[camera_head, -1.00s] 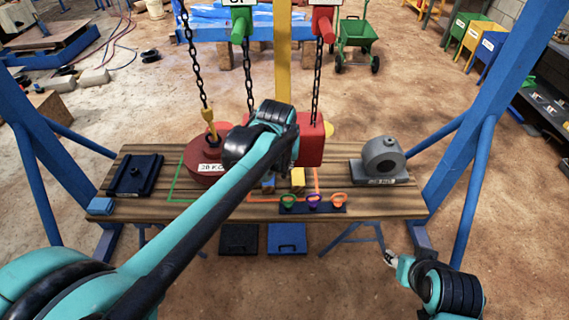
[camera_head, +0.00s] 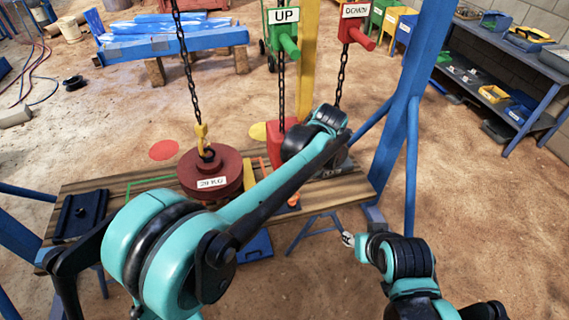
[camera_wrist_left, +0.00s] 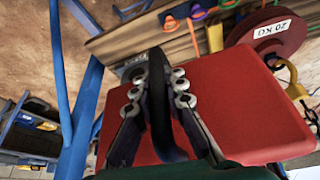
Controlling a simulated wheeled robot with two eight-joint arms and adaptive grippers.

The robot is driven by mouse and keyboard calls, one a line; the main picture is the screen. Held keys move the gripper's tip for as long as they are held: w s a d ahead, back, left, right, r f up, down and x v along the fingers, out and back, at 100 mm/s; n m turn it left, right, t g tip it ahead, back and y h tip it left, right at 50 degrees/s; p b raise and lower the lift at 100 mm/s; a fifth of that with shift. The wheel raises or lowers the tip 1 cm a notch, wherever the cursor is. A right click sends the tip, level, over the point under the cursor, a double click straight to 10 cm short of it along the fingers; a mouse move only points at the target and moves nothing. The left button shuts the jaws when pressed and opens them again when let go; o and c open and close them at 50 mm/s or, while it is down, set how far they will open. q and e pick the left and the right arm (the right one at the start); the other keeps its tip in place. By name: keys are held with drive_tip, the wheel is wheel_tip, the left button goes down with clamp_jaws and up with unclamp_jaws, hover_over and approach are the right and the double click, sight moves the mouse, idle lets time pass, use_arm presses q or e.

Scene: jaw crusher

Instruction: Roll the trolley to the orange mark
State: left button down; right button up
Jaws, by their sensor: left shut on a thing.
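The trolley itself is not clearly in view; its load chain seems to run up out of the head view. A red disc weight (camera_head: 212,178) hangs on that chain by a yellow hook (camera_head: 202,133), low over the wooden table and right of a green outline. An orange line (camera_head: 263,167) shows on the table just right of the disc. My left gripper (camera_wrist_left: 160,95) is shut on a black handle (camera_wrist_left: 158,110) in front of a red block (camera_wrist_left: 240,110); my arm partly hides the block in the head view. My right gripper (camera_head: 348,240) is in front of the table, apart from everything.
Green UP (camera_head: 288,43) and red DOWN (camera_head: 360,38) handles hang on the right. Red (camera_head: 164,150) and yellow (camera_head: 258,131) discs mark the floor.

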use_arm(q)
drive_tip(key=d, duration=0.1)
drive_tip(key=w+d, duration=0.1)
drive_tip(key=d, duration=0.1)
drive_tip(key=d+p, duration=0.1)
drive_tip(key=d, duration=0.1)
drive_tip(key=shift+w+d+f, duration=0.1)
drive_tip(key=shift+w+d, duration=0.1)
drive_tip(key=shift+w, duration=0.05)
drive_tip(key=c, duration=1.5)
unclamp_jaws()
drive_tip(key=shift+a, duration=0.15)
drive_tip(key=shift+c, duration=0.2)
drive_tip(key=shift+r, duration=0.2)
drive_tip(key=v, duration=1.1)
drive_tip(key=shift+s+r, duration=0.15)
drive_tip(key=shift+r, duration=0.25)
